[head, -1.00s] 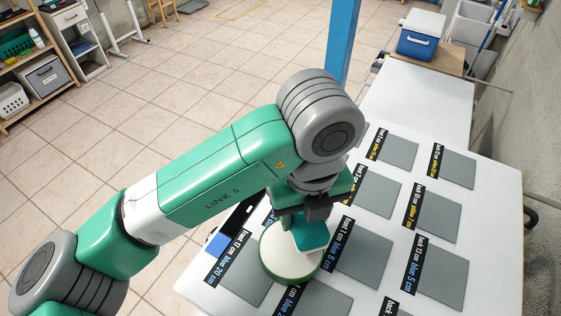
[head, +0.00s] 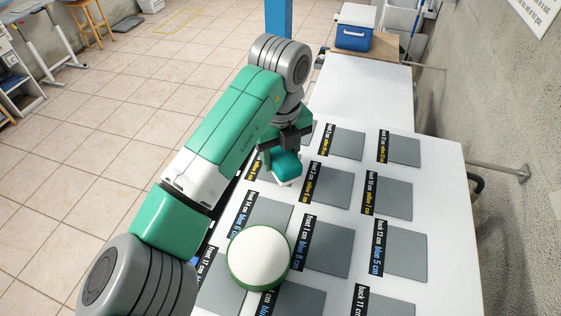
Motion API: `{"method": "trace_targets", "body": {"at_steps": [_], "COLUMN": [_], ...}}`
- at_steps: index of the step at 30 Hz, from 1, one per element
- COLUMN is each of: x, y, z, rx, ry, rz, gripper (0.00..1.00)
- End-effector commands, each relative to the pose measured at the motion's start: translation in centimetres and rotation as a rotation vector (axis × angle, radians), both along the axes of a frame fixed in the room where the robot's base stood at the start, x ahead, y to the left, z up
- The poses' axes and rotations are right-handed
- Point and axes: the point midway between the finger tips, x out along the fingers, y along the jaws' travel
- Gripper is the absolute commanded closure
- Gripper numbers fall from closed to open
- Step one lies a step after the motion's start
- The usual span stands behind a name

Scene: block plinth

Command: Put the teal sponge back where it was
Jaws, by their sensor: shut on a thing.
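The teal sponge (head: 286,164) is in my gripper (head: 288,150), low over the white table beside the left column of grey pads. My gripper is shut on it. Whether the sponge touches the surface below cannot be told. A round white disc with a green rim (head: 258,253) stands nearer me, with nothing on it. Grey square pads with black labels lie in rows, such as the pad labelled blue 8 cm (head: 325,250) and the pad labelled blue 5 cm (head: 401,250). My gripper and arm hide part of the left column and its labels.
The white table (head: 440,200) has bare strips between and beside the pads. A blue and white cooler (head: 355,30) stands on a board at the far end. A concrete wall (head: 520,120) with a metal rail runs along the right. A blue post (head: 279,18) stands behind.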

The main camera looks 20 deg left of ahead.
Motion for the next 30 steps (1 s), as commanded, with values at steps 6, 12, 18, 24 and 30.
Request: {"method": "trace_targets", "body": {"at_steps": [6, 12, 18, 24, 30], "x": [0.2, 0.3, 0.3, 0.3, 0.3], "y": [0.1, 0.1, 0.1, 0.1, 0.1], "z": [-2.7, -3.5, -4.0, -3.9, -3.7], "rx": [0.0, 0.001, 0.0, 0.001, 0.002], "ry": [0.003, -0.001, 0.0, -0.001, -0.001], "rz": [0.001, 0.0, 0.001, 0.001, 0.001], "gripper": [0.78, 0.78, 0.78, 0.31, 0.31]}}
